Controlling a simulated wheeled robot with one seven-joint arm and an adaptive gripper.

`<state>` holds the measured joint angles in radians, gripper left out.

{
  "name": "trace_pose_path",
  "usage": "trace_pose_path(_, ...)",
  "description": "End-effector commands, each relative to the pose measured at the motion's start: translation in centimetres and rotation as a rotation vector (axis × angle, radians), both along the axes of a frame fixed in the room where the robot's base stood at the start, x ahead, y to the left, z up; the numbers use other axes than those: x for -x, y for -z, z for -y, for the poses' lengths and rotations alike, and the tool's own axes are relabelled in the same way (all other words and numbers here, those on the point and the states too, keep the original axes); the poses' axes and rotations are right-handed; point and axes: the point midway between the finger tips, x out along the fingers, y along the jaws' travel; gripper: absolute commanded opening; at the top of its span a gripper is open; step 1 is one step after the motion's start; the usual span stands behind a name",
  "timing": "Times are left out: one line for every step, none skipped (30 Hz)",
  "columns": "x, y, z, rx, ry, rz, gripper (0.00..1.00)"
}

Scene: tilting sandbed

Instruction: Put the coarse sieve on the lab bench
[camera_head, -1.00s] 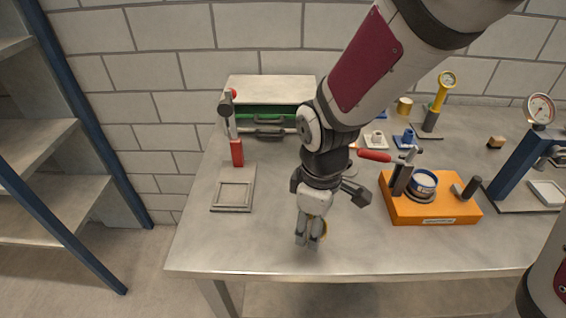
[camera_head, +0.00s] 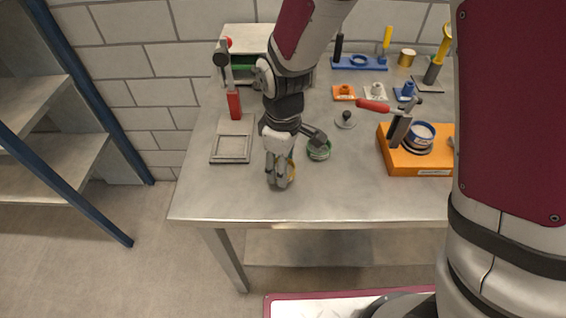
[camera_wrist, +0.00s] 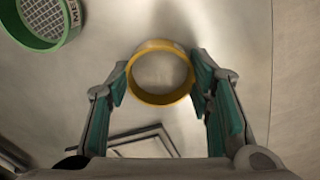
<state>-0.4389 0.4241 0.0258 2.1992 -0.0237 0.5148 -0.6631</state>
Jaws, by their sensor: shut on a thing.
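My gripper (camera_head: 278,183) is low over the front left part of the lab bench (camera_head: 345,200). In the wrist view my gripper (camera_wrist: 160,78) is shut on a yellow ring (camera_wrist: 160,99), with one finger at each side of its rim. The ring also shows partly behind the fingers in the head view (camera_head: 292,170). No mesh can be made out in it, and whether it touches the bench is unclear. A green-rimmed sieve (camera_head: 318,151) with visible mesh sits on the bench; it shows at the upper left of the wrist view (camera_wrist: 42,45). Which one is the coarse sieve cannot be read.
An orange block (camera_head: 433,163) holding a blue-rimmed ring is to the right. A small dark-knobbed piece (camera_head: 346,120) stands behind. The bench's front strip is clear.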

Motion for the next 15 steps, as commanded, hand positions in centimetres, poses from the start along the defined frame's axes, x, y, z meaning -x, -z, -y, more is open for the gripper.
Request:
trace_pose_path(0.00, 0.00, 0.01, 0.000, 0.000, 0.000, 0.15)
trace_pose_path(0.00, 0.03, 0.01, 0.000, 0.000, 0.000, 0.15)
trace_pose_path(-0.01, 0.12, 0.01, 0.000, 0.000, 0.000, 0.15)
trace_pose_path(-0.01, 0.22, 0.02, 0.001, 0.000, 0.000, 0.15)
trace_pose_path(-0.02, 0.32, 0.02, 0.001, 0.000, 0.000, 0.15)
trace_pose_path(-0.01, 0.33, 0.03, 0.000, 0.000, 0.000, 0.52)
trace_pose_path(0.00, 0.30, 0.02, 0.000, 0.000, 0.000, 0.58)
trace_pose_path(0.00, 0.29, 0.02, 0.000, 0.000, 0.000, 0.65)
trace_pose_path(0.01, 0.29, 0.02, 0.000, 0.000, 0.000, 0.67)
trace_pose_path(0.01, 0.29, 0.03, 0.000, 0.000, 0.000, 0.67)
trace_pose_path(0.02, 0.29, 0.02, 0.001, 0.000, 0.000, 0.67)
trace_pose_path(0.02, 0.28, 0.02, 0.001, 0.000, 0.000, 0.67)
trace_pose_path(0.02, 0.28, 0.02, 0.000, 0.000, 0.000, 0.67)
trace_pose_path(0.02, 0.28, 0.02, 0.001, 0.000, 0.000, 0.67)
trace_pose_path(0.02, 0.28, 0.02, 0.000, 0.000, 0.000, 0.67)
